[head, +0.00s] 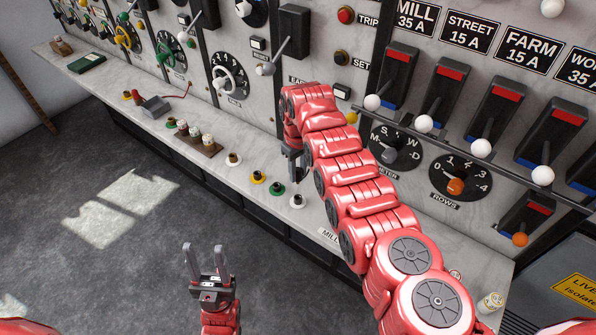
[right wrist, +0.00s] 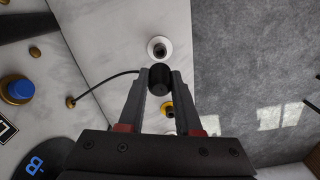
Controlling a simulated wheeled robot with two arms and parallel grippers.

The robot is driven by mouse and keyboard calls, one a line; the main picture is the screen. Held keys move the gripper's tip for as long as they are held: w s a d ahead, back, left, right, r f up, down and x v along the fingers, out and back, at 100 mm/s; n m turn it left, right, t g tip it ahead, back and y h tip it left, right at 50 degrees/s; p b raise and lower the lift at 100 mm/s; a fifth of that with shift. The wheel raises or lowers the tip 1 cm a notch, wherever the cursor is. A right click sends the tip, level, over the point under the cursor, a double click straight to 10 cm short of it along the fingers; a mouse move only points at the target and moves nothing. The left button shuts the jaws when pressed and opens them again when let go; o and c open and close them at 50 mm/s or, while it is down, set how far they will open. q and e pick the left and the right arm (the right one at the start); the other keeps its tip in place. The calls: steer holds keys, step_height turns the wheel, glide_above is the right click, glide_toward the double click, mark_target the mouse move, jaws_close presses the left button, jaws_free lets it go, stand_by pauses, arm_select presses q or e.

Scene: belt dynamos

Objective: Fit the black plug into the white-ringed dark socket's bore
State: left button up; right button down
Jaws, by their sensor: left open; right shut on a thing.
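The black plug (right wrist: 160,78) is held between the fingers of my right gripper (right wrist: 160,92) in the right wrist view. A thin dark cable runs from it to the left. A white-ringed dark socket (right wrist: 159,48) lies just beyond the plug in that view, and the two look apart. In the head view my right gripper (head: 292,165) is over the ledge, beside a white-ringed socket (head: 298,201) at the right end of the row; the plug is not clear there. Another white-ringed socket (head: 233,159) is at the left. My left gripper (head: 207,262) is open and empty, over the floor.
A yellow-ringed socket (head: 256,177) and a green-ringed socket (head: 277,189) sit in the same row on the pale ledge (head: 200,170). The upright panel with levers and dials (head: 230,75) rises behind.

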mark_target(298, 183)
steer(key=shift+f, duration=0.2)
step_height(298, 183, down, 6)
steer(key=b, duration=0.5)
steer(key=shift+r, duration=0.2)
steer(key=shift+r, duration=0.1)
steer(key=shift+b, duration=0.3)
stand_by(1.1)
steer(key=shift+f+b, duration=1.55)
steer(key=shift+f, duration=0.2)
steer(key=c, duration=0.5)
jaws_free()
steer(key=shift+r, duration=0.1)
